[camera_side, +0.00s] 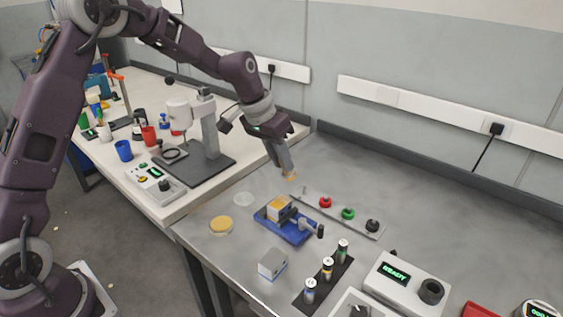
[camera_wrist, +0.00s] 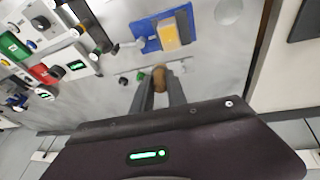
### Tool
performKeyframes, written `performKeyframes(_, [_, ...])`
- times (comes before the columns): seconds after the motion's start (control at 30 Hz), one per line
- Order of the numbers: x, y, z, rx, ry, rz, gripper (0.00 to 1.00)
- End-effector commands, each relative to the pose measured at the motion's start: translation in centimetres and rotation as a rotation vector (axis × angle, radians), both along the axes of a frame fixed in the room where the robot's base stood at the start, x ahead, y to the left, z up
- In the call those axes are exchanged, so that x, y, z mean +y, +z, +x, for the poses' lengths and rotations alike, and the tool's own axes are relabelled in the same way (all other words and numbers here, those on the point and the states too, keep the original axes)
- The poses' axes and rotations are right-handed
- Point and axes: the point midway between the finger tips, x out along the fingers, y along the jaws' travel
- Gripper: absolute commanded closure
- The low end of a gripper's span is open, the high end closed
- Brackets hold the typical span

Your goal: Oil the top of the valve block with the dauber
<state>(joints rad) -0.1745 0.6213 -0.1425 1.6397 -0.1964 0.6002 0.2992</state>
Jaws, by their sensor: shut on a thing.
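My gripper (camera_side: 287,165) is shut on the dauber, whose tan tip (camera_side: 291,177) shows just below the fingers in the side view. In the wrist view the brown dauber end (camera_wrist: 159,77) shows between the fingers (camera_wrist: 161,95). The dauber is in the air above the bench, behind the blue vise (camera_side: 293,232) and apart from it. A block with an amber-yellow top (camera_side: 278,204), seemingly the valve block, sits in the vise. It also shows in the wrist view (camera_wrist: 168,36). The fingers hide most of the dauber.
A round dish with a yellow surface (camera_side: 221,225) and a clear disc (camera_side: 244,199) lie left of the vise. A strip with red, green and black knobs (camera_side: 347,214) lies to the right; batteries (camera_side: 327,268) stand near the front.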

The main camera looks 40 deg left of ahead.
Motion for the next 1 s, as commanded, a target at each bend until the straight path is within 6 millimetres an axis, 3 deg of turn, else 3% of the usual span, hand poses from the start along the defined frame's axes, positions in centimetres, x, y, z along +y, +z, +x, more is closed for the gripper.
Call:
performKeyframes(0.27, [0.0, -1.4, 0.0, 0.001, 0.000, 0.000, 1.00])
performKeyframes(1.0, [0.7, -7.9, 0.0, 0.000, 0.003, 0.000, 1.00])
